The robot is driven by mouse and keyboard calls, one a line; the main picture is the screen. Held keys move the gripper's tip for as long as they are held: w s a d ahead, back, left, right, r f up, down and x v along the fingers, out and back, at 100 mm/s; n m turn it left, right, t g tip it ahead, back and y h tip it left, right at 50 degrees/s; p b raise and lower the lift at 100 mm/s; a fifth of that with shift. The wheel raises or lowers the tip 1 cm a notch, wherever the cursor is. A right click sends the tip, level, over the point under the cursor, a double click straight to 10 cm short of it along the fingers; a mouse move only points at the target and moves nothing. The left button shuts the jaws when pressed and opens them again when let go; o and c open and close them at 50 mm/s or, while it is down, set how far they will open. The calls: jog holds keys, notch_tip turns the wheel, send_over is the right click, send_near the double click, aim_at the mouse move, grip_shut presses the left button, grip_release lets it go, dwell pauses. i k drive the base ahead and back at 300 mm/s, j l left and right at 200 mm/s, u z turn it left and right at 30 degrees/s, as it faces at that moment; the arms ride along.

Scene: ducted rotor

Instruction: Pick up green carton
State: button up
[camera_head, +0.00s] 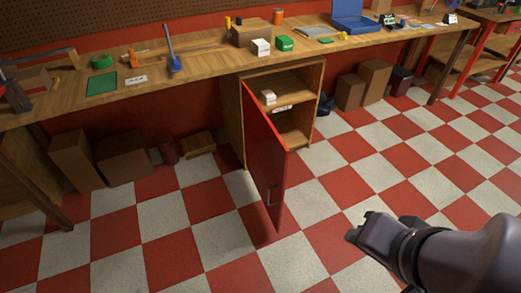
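The green carton (284,43) is a small green box on the wooden workbench (205,66), near its front edge above the open cabinet. A white carton (261,47) stands just left of it, and a larger brown box is behind that. My gripper (358,227) is at the lower right, over the checkered floor, well apart from the green carton. I see nothing held in it. Its fingers are dark and small here, so I cannot tell how far apart they are.
A cabinet (232,122) under the bench has its red door (265,160) swung out toward the floor. A blue toolbox (354,17) lies open on the bench to the right. Brown boxes (375,80) stand under the bench. The floor around my gripper is clear.

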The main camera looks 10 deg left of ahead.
aim_at(283, 43)
jog(key=i+u, duration=0.25)
jog(key=i, duration=0.2)
jog(key=i+u, duration=0.3)
jog(key=i, duration=0.15)
jog(key=i+l+u, duration=0.25)
jog(key=i, duration=0.2)
